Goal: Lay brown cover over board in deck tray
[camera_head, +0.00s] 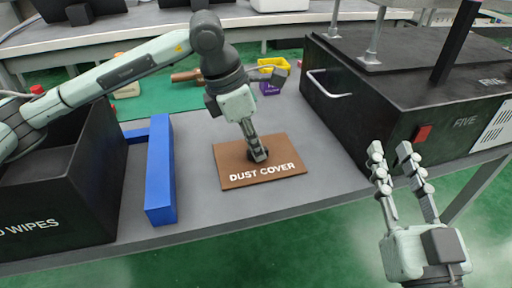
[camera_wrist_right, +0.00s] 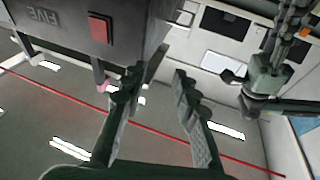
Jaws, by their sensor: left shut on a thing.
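The brown cover (camera_head: 235,180), a flat rectangle marked DUST COVER, is level at the middle of the grey worktop, near its front edge. My left gripper (camera_head: 258,156) points down at the middle of the cover and is shut on it. I cannot tell whether the cover rests on the surface or hangs slightly above it. No board or deck tray can be made out; anything under the cover is hidden. My right gripper (camera_head: 389,153) is open and empty, in front of the worktop at right; its spread fingers also show in the right wrist view (camera_wrist_right: 155,88).
A blue block (camera_head: 160,170) stands left of the cover, beside a black bin (camera_head: 60,200) marked WIPES. A black box (camera_head: 400,110) with a handle and red switch stands at right. Bare worktop surrounds the cover.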

